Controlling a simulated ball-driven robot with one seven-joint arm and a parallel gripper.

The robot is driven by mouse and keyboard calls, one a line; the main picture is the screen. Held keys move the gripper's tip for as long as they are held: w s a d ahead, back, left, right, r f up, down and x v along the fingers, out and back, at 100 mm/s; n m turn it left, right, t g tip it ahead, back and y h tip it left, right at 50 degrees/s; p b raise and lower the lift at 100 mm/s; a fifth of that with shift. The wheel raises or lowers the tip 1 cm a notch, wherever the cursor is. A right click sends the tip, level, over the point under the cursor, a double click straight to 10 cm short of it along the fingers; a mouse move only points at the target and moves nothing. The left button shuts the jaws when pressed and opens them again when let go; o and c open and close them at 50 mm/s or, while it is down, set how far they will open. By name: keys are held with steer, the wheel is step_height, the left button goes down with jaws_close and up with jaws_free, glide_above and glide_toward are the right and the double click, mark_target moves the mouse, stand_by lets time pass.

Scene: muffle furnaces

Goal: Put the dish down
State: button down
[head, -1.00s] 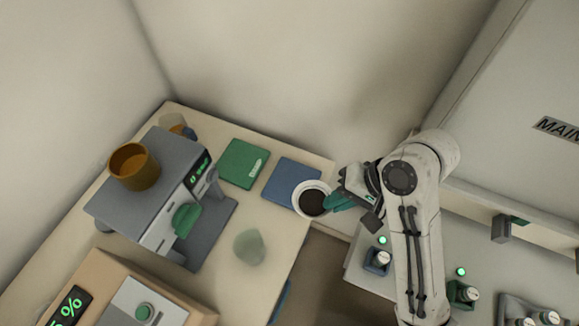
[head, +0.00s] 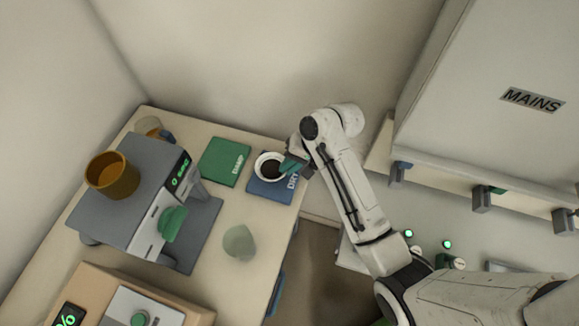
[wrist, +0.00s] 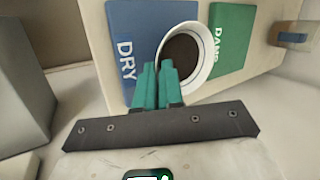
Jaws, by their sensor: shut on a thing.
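The dish is a white round bowl (head: 257,166) with dark contents. In the head view it is at the blue DRY mat (head: 266,190), over its upper part. My gripper (head: 289,164) has green fingers shut on the dish's right rim. In the wrist view the green fingers (wrist: 158,80) meet at the near edge of the dish (wrist: 205,62), which overlaps the blue DRY mat (wrist: 126,48). The green DAMP mat (head: 222,163) lies just left of it. I cannot tell whether the dish touches the mat.
A grey machine (head: 130,205) with an orange cup (head: 112,176) on top stands on the left of the table. A pale translucent round piece (head: 239,243) lies in front of the mats. The table ends just right of the blue mat. A cabinet marked MAINS (head: 495,80) is at the right.

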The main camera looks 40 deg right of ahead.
steer(key=shift+f, duration=0.9)
steer(key=shift+f, duration=0.1)
steer(key=c, duration=1.3)
jaws_free()
steer(key=shift+o, duration=0.2)
steer(key=v, duration=1.2)
